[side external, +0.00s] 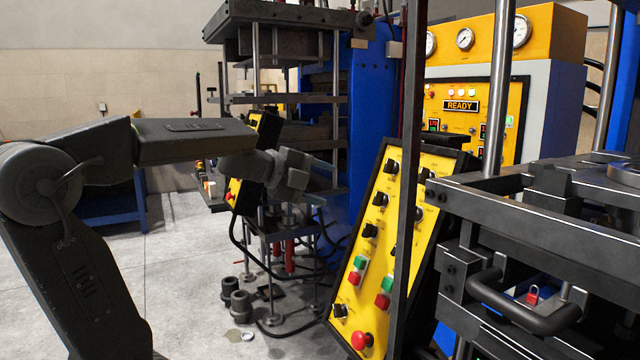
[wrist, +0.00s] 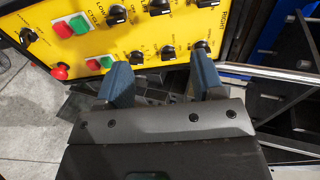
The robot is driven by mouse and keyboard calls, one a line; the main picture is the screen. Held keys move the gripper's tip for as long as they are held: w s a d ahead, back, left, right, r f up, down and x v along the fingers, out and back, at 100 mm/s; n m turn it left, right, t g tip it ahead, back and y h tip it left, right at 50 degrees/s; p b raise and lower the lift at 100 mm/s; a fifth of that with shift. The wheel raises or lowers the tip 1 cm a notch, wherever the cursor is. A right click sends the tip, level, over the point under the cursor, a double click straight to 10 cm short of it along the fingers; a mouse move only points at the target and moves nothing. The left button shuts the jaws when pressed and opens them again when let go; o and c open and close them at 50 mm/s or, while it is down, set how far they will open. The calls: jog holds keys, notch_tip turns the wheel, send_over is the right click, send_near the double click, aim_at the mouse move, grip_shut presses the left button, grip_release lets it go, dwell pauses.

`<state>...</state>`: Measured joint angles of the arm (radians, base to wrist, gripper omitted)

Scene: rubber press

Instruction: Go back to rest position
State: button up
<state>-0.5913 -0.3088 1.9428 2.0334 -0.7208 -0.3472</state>
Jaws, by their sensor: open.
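My gripper (side external: 325,178) is stretched out level at the end of my dark arm in the side view, left of the yellow control panel (side external: 372,262). In the wrist view its two blue fingers (wrist: 162,78) stand apart with nothing between them. Beyond them is the yellow panel (wrist: 135,35) with black knobs and red and green buttons. A gap seems to lie between the fingers and the panel, but its size is hard to tell.
A press with dark platens (side external: 285,100) and a blue frame (side external: 368,110) stands behind my gripper. A dark metal press (side external: 540,230) with a handle is at the right. A yellow cabinet reading READY (side external: 460,105) is behind.

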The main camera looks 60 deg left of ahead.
dwell(0.3)
jog(key=s+d+f+n+g, duration=0.4)
jog(key=s+d+f+n, duration=0.3)
jog(key=d+n, duration=0.2)
jog(key=s+d+f+n+g+y, duration=0.1)
jog(key=s+d+f+n+g, duration=0.3)
jog(key=s+d+f+n, duration=0.3)
jog(key=s+d+n, duration=0.1)
jog(key=d+n, duration=0.1)
jog(key=d, duration=0.1)
jog(key=shift+f+n, duration=0.3)
jog(key=shift+f, duration=0.05)
jog(key=shift+c, duration=0.4)
dwell(0.6)
